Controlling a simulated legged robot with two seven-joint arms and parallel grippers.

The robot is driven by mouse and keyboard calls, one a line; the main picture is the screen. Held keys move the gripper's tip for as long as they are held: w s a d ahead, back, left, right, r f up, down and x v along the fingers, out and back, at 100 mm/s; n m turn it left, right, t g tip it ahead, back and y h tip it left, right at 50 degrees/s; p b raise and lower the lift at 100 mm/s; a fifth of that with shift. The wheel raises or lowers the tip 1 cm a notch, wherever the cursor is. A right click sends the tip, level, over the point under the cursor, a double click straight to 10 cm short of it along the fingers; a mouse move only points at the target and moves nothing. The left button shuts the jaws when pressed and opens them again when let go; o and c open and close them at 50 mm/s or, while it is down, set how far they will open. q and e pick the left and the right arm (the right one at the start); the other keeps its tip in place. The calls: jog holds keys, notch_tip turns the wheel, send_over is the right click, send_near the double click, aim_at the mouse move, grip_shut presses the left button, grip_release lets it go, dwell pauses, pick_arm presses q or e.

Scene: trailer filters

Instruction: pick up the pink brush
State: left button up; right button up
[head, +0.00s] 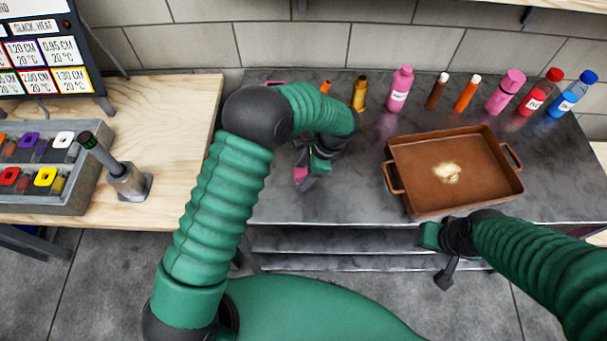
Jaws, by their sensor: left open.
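My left gripper (307,178) reaches down over the left part of the grey metal table (270,205) and is open. A small pink piece (300,173) shows right at its fingers. It may be part of the pink brush, but the gripper and arm hide most of it, and I cannot tell whether the fingers touch it. Another bit of pink (276,83) shows behind my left arm at the table's back edge, too covered to identify. My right gripper (445,275) hangs in front of the table's front edge, and its finger opening is not clear.
A brown pan (410,178) with a pale lump sits on the table's right. Several bottles, including a pink one (400,88), line the back. A wooden table (180,120) with a grey bin (75,195) of coloured items stands left. A wall is behind.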

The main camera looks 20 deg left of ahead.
aim_at(301, 173)
pick_arm(q)
jog(key=shift+a, duration=0.15)
jog(key=shift+c, duration=2)
jog(key=shift+r, duration=0.1)
grip_shut()
jog(key=shift+r, duration=0.1)
jog(key=shift+r, duration=0.65)
jog(key=shift+s+v, duration=0.25)
jog(key=shift+v, duration=0.8)
jog(key=s+d, duration=0.2)
jog(key=d, duration=0.2)
jog(key=s+d+r+b, duration=0.1)
jog(key=s+d, duration=0.1)
jog(key=d, duration=0.3)
jog(key=s+d, duration=0.3)
jog(key=d, duration=0.1)
jog(key=shift+d+r+b, duration=0.3)
jog(key=shift+d, duration=0.05)
